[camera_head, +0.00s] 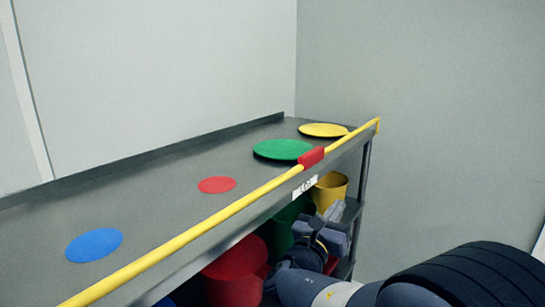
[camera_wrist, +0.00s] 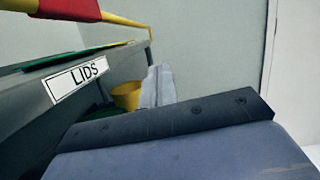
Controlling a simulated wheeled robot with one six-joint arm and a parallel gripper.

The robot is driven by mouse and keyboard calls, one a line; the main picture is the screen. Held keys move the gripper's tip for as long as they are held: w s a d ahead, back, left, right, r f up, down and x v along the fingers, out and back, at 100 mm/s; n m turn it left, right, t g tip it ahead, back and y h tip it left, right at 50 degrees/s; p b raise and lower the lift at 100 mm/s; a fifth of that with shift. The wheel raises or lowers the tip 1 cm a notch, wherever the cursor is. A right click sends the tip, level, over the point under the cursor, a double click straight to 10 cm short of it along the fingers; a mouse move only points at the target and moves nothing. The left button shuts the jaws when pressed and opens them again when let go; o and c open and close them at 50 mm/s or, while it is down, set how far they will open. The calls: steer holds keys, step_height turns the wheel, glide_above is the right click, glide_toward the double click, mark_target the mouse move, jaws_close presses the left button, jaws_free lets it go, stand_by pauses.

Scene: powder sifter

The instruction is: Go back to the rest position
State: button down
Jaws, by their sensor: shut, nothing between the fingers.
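My gripper (camera_head: 326,228) is shut and empty. In the head view it is beside the front of the grey shelf unit, below the top shelf edge and in front of the yellow bucket (camera_head: 330,190) and the green bucket (camera_head: 287,222). In the wrist view my gripper (camera_wrist: 157,86) shows past the dark wrist housing, with the yellow bucket (camera_wrist: 126,96) to its left. My arm comes in from the lower right of the head view. The fingertips are partly hard to make out.
The grey top shelf (camera_head: 150,195) bears blue (camera_head: 94,244), red (camera_head: 217,185), green (camera_head: 282,149) and yellow (camera_head: 323,130) discs. A yellow rail (camera_head: 220,214) with a red sleeve runs along its front, above a LIDS label (camera_wrist: 77,79). A red bucket (camera_head: 235,275) stands below. Floor space right is partly hidden.

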steer(key=shift+w+a+f+m+g+h+b, duration=0.25)
steer(key=shift+f+m+b, duration=0.3)
steer(key=shift+m+b, duration=0.35)
steer(key=shift+a+f+m+g+h+b, duration=0.15)
steer(key=shift+f+m+h+b, duration=0.3)
steer(key=shift+m+b, duration=0.45)
steer(key=shift+f, duration=0.1)
steer(key=shift+d, duration=0.1)
